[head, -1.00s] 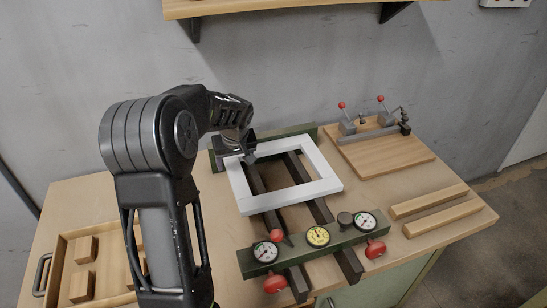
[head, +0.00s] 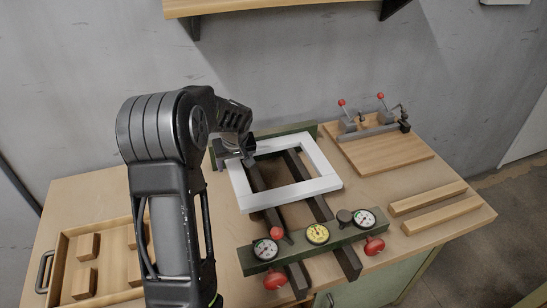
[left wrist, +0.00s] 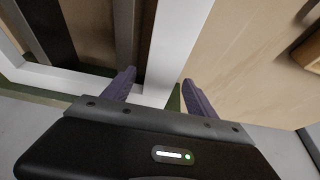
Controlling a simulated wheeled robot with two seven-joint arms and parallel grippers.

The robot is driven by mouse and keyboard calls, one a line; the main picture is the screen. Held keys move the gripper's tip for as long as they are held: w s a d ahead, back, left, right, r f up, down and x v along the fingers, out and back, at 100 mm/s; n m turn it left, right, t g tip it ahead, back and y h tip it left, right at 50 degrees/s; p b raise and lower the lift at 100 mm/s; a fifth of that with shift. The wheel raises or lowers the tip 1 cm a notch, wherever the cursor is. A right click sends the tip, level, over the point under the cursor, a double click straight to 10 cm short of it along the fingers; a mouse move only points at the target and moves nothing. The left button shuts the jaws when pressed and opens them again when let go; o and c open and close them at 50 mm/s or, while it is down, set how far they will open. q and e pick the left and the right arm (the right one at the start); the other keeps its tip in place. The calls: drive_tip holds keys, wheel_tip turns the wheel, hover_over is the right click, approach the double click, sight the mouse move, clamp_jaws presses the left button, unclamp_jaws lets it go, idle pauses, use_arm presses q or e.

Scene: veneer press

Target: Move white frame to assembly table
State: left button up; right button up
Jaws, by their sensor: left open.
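The white frame (head: 322,184) lies flat across the dark rails of the green press (head: 330,236) in the head view. My left gripper (head: 237,158) is at the frame's far left corner. In the left wrist view its two fingers (left wrist: 156,88) are spread, one on each side of a white frame bar (left wrist: 176,50). Whether the fingers touch the bar cannot be told. My right gripper is not in view.
A wooden board with red-tipped toggle clamps (head: 385,153) lies at the back right. Two wooden strips (head: 428,198) lie at the right edge. A wooden tray (head: 62,250) with several blocks stands at the left. Gauges and red knobs (head: 374,246) line the press front.

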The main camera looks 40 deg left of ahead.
use_arm(q)
drive_tip(key=shift+f, duration=0.1)
drive_tip(key=shift+c, duration=0.3)
clamp_jaws()
idle(0.4)
drive_tip(key=shift+w, duration=0.1)
